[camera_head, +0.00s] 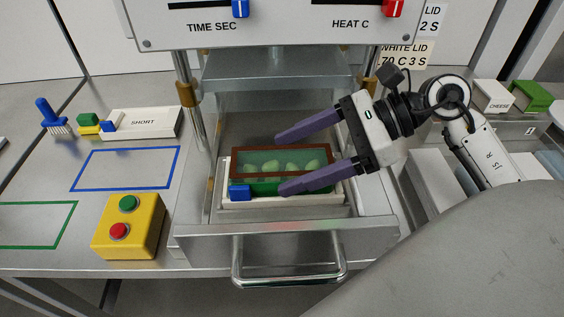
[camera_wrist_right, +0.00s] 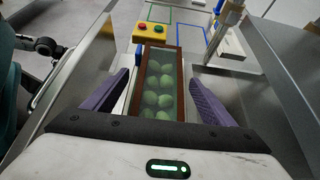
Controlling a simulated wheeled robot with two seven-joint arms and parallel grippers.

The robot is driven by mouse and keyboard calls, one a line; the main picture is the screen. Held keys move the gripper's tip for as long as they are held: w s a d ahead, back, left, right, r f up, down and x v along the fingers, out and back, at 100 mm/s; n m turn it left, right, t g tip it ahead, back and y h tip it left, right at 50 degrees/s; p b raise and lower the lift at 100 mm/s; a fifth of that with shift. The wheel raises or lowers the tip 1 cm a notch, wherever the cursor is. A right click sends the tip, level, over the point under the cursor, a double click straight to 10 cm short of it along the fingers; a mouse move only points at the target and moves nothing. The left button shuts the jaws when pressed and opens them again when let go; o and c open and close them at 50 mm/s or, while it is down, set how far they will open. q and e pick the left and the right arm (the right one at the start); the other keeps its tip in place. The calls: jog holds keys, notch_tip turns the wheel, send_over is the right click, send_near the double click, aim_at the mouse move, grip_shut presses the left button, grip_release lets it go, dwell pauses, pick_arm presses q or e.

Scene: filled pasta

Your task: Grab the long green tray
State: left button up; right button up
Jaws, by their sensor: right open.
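The long green tray (camera_head: 262,187) sits in a white holder (camera_head: 236,203) in the pulled-out metal drawer. A brown-rimmed clear top (camera_head: 240,151) covers it, with several green pasta pieces under it. In the right wrist view the tray's brown rim (camera_wrist_right: 140,88) runs lengthwise between my fingers. My right gripper (camera_head: 278,163) is open, its purple fingers reaching in from the right, one on each long side of the tray. It also shows open in the right wrist view (camera_wrist_right: 158,76), with gaps between both fingers and the tray. My left gripper is out of view.
The drawer front (camera_head: 200,246) and its handle (camera_head: 290,280) stand nearest. The press panel (camera_head: 285,24) hangs above and behind, with metal posts (camera_head: 187,95) at its sides. A yellow button box (camera_head: 128,228) stands left of the drawer. Blue and green outlined areas at left are empty.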

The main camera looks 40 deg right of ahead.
jog(key=shift+x, duration=1.25)
jog(key=c, duration=1.3)
jog(key=shift+r, duration=0.1)
